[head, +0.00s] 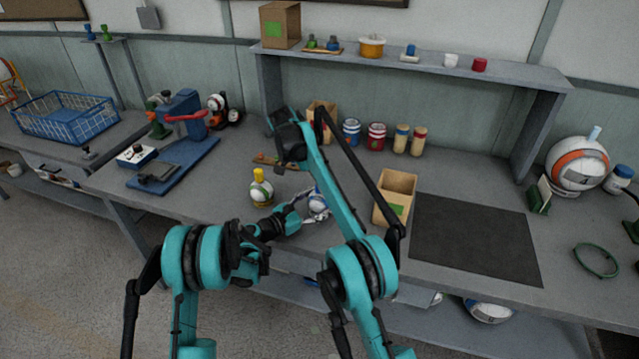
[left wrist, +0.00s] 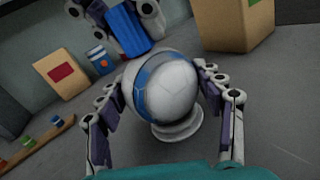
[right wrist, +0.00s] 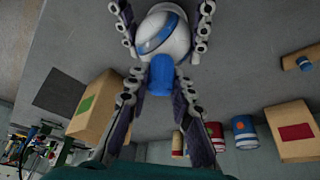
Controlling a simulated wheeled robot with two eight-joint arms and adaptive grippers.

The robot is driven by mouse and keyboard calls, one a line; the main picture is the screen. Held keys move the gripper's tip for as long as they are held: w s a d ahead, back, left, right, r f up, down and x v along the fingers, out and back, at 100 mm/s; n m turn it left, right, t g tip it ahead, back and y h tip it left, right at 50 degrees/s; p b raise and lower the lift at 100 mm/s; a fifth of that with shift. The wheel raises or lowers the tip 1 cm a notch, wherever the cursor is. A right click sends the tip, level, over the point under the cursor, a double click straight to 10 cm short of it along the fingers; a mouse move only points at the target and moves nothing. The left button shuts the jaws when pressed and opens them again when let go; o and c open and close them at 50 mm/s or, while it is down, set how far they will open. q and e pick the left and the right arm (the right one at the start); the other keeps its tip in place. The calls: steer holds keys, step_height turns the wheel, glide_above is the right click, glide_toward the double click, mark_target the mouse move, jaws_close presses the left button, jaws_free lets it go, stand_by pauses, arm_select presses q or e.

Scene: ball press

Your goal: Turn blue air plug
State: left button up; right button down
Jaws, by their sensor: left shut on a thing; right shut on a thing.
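The white ball with a blue band (left wrist: 170,88) sits on a small white round stand (left wrist: 178,128) on the bench. My left gripper (left wrist: 165,95) is shut around the ball from both sides. The blue air plug (right wrist: 161,76) stands up from the ball's top. My right gripper (right wrist: 160,85) is shut on the plug, with a finger on each side. In the head view the ball (head: 317,207) is small and partly hidden by my arms.
An open box with a green label (head: 395,197) stands right of the ball, beside a dark mat (head: 474,240). A ball with a yellow plug (head: 260,188) stands to the left. A blue press (head: 180,125) is farther left. Cans and jars line the back.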

steer(key=shift+r, duration=0.1)
steer(key=c, duration=1.3)
jaws_free()
